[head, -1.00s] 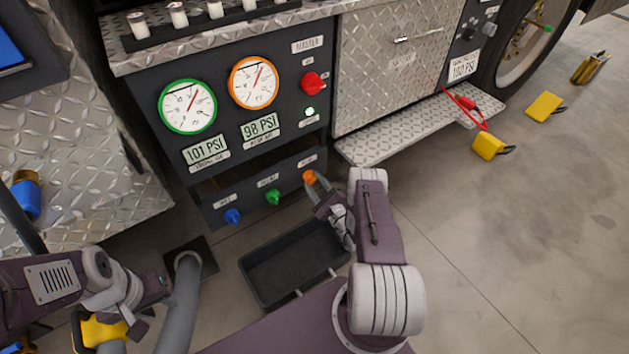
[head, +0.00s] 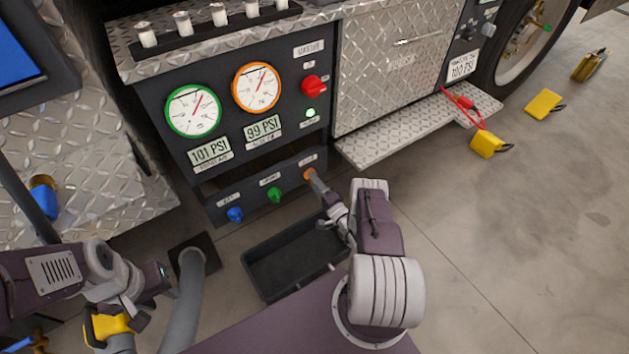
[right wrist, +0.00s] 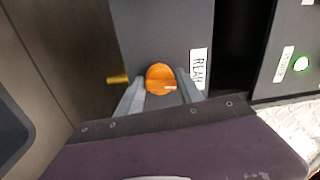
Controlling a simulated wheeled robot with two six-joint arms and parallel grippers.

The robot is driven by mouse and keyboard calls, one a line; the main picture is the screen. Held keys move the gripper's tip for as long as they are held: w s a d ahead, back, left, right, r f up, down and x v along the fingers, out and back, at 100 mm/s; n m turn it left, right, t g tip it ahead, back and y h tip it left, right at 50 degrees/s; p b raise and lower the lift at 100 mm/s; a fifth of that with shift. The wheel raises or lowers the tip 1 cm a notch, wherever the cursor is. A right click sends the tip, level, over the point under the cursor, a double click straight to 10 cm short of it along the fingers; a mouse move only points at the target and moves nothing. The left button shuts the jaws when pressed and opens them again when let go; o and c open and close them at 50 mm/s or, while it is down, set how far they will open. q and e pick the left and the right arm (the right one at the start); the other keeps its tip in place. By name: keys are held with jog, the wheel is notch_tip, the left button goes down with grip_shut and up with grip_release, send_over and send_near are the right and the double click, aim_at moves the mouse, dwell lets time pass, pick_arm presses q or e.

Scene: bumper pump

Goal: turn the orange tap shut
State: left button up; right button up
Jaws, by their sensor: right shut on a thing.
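The orange tap (head: 310,175) is the rightmost of three taps on the low dark panel, under the gauges. My right gripper (head: 312,178) is shut on it. In the right wrist view the orange tap (right wrist: 160,76) sits between the two grey fingers of my right gripper (right wrist: 160,88), beside a label reading REAR (right wrist: 198,70).
A green tap (head: 274,195) and a blue tap (head: 235,215) are to the left. The orange-rimmed gauge (head: 257,86) stands over a 99 PSI display (head: 262,127). A black tray (head: 262,290) lies on the floor below. A step plate (head: 375,150) juts out at right.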

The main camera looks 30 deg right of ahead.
jog(key=shift+s+a+f+n, duration=0.1)
jog(key=shift+f+n, duration=0.1)
jog(key=shift+n, duration=0.7)
jog(key=o, duration=1.3)
jog(key=shift+c, duration=0.2)
jog(key=s+p, duration=0.4)
jog(key=s, duration=0.5)
jog(key=shift+d+f, duration=0.25)
jog(key=shift+d, duration=0.2)
